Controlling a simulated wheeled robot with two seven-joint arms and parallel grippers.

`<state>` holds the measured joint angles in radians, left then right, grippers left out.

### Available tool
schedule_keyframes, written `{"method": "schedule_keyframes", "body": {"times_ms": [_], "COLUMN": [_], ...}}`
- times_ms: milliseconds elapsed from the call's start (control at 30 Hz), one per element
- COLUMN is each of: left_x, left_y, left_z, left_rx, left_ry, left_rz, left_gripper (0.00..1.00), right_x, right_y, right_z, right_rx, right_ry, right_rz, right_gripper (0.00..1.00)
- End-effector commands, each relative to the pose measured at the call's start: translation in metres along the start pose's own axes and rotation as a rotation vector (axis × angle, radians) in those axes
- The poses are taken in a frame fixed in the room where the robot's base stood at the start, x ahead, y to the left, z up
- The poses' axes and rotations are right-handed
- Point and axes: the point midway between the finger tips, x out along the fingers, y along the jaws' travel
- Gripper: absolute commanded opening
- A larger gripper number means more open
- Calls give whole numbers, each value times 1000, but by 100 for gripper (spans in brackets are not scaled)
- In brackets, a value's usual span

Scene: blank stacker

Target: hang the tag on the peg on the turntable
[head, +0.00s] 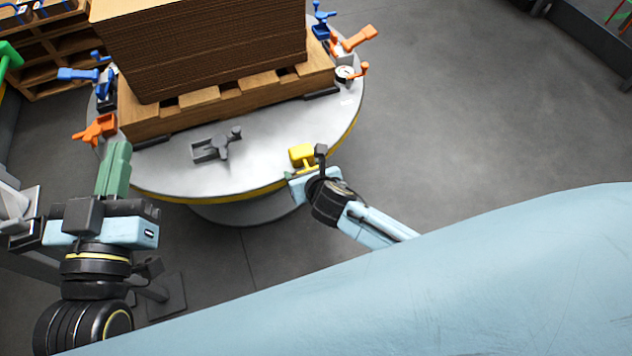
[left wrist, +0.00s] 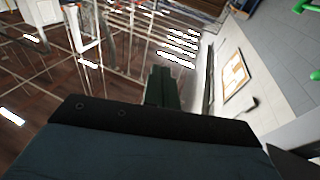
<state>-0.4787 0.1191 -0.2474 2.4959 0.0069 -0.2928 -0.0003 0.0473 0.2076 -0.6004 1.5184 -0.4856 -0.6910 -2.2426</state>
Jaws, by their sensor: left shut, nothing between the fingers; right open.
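The round grey turntable (head: 270,160) fills the upper left of the head view. I cannot clearly make out the tag or the peg. A small white round piece (head: 345,73) shows beside an orange fitting at the turntable's right edge; I cannot tell what it is. A yellow piece (head: 302,154) is at the near edge, beside my right gripper (head: 304,176). My right gripper is open, its fingers partly hidden; contact with the yellow piece cannot be told. My left gripper (head: 118,152), with green fingers, is shut and empty left of the turntable; its fingers also show in the left wrist view (left wrist: 162,87).
A stack of brown cardboard sheets (head: 205,50) on a wooden pallet (head: 220,95) covers the turntable's far part. A grey fitting (head: 217,147) lies on its near part. Blue fittings (head: 105,85) and orange fittings (head: 95,130) line the rim. Open floor (head: 480,110) is at right.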

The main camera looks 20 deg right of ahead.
Motion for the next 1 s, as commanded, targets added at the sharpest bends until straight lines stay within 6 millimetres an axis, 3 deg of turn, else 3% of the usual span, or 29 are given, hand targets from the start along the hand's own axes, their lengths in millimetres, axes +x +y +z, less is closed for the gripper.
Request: {"method": "schedule_keyframes", "body": {"times_ms": [33,467,700,1000], "left_x": [-1,-29,-62,-115], "left_y": [-2,-17,-26,-34], "left_z": [6,74,107,133], "left_rx": [2,11,9,0], "left_ry": [-44,-507,-770,-1096], "left_rz": [-4,-45,-69,-101], "left_gripper": [0,0,0,0], "right_x": [0,-36,-57,-83], "right_y": [-13,-6,-3,-1], "right_z": [19,13,10,7], "right_rx": [-9,-3,-1,-1], "right_ry": [-32,-21,-17,-13], "right_rz": [-23,-12,-9,-6], "right_gripper": [79,79,79,79]}}
